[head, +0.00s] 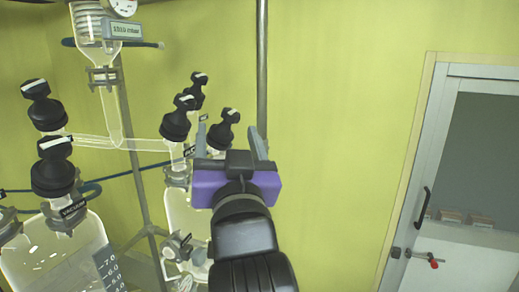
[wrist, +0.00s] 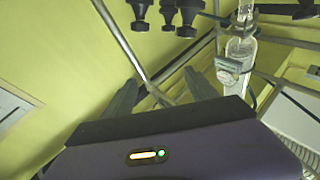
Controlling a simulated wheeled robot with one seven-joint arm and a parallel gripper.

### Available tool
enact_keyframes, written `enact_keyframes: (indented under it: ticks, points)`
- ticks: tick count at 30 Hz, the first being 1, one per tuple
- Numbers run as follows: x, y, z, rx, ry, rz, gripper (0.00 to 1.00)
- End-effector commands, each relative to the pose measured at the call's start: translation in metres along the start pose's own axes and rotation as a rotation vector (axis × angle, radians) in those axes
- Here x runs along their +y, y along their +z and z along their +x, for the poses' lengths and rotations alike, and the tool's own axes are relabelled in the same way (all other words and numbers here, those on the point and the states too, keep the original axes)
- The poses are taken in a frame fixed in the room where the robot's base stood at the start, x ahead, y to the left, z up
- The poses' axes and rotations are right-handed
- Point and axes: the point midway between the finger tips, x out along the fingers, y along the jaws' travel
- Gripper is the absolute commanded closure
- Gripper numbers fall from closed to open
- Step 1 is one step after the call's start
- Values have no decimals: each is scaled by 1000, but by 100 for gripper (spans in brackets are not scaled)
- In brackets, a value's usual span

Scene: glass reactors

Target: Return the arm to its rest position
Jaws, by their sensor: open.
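My gripper (head: 228,127) is raised in front of the glass reactors in the head view, its purple body at the middle of the picture. Its two grey fingers stand apart. A black valve knob (head: 223,133) shows between them in the picture; how far behind it is, I cannot tell. Black knobs (wrist: 187,18) hang at the top of that view, clear of the fingers.
More black knobs (head: 41,106) top the glassware at left. A reactor vessel (head: 62,262) stands at lower left. A metal pole (head: 262,60) rises behind my gripper. A door (head: 455,190) with a dark handle is at right. Bare yellow wall (head: 345,120) lies between.

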Motion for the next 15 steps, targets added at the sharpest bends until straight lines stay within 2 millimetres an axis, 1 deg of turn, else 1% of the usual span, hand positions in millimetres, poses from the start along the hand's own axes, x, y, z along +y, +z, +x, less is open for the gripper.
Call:
enact_keyframes:
  ticks: [1,3,8,12,14,15]
  points:
    - [9,17,-13,5,-11,-34,33]
    - [18,33,-30,20,-31,-72,33]
    - [40,69,-74,39,-69,-142,33]
    - [62,98,-117,36,-92,-188,33]
    - [71,108,-137,32,-100,-202,33]
    - [76,115,-150,28,-104,-210,33]
